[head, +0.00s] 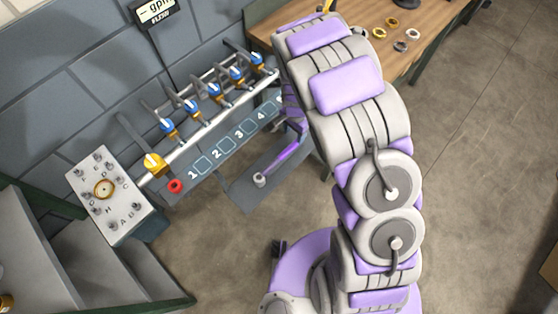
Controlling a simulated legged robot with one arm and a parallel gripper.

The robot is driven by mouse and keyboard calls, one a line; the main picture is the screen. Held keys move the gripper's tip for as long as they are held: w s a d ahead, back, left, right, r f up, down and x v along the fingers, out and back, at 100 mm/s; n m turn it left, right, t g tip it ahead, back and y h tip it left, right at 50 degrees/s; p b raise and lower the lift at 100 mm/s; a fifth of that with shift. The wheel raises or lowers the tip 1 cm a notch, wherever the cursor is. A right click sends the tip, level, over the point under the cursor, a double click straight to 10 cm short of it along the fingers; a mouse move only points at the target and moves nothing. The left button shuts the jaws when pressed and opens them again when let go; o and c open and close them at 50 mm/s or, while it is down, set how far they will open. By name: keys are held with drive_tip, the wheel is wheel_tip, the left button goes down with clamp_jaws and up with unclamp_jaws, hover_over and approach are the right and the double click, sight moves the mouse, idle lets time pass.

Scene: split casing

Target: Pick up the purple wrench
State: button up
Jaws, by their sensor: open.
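The purple wrench (283,159) appears as a slim purple bar with a pale round end at its lower left. It lies slantwise over a grey shelf (242,191) below the numbered panel. Its upper right end runs toward my arm, and that end is partly hidden. My gripper (297,124) hangs beside my upper arm, just above the wrench's upper right end, and is mostly hidden by the arm. It is open. I cannot tell whether its fingers touch the wrench.
A pipe rack with several blue-handled valves (214,90) runs along the wall above numbered squares (220,149). A lettered box (108,192) with a dial stands left, near green-edged steps (95,262). A wooden table (427,22) with several rings is at upper right. The right floor is clear.

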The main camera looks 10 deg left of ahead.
sight(291, 146)
drive_tip(key=f, duration=0.3)
drive_tip(key=shift+a, duration=0.3)
drive_tip(key=shift+a+f, duration=0.2)
drive_tip(key=shift+f, duration=0.25)
drive_tip(key=f, duration=0.1)
drive_tip(key=f+b, duration=0.1)
drive_tip(key=f, duration=0.2)
drive_tip(key=shift+d+f+b, duration=0.25)
drive_tip(key=shift+f+b, duration=0.1)
drive_tip(key=shift+a, duration=0.1)
drive_tip(key=shift+a, duration=0.15)
drive_tip(key=shift+c, duration=1.2)
drive_tip(key=shift+s, duration=0.1)
clamp_jaws()
